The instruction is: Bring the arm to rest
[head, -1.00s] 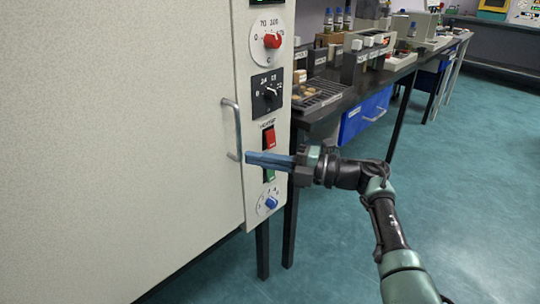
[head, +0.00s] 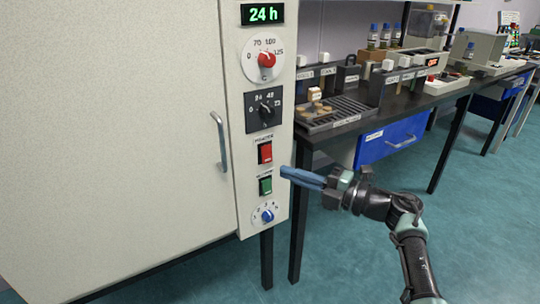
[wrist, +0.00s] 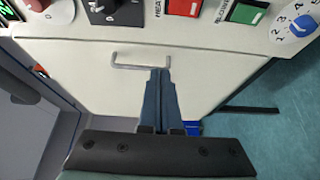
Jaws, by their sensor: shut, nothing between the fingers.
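My gripper (head: 283,172) is shut and empty, its blue fingers together. In the head view it points left at the oven's control panel (head: 277,150), just right of the green switch (head: 265,186); whether it touches the panel I cannot tell. My arm reaches in from the lower right. In the wrist view the gripper (wrist: 160,72) stands in front of the pale cabinet, with its fingertips near the door handle (wrist: 138,62) in the picture.
The cabinet door (head: 110,130) looks closed, with a metal handle (head: 221,142). The panel has a 24 h display (head: 263,14), dials and a red switch (head: 265,152). A dark bench (head: 350,128) with racks and a blue drawer (head: 390,140) stands behind. Teal floor (head: 480,230) is free at right.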

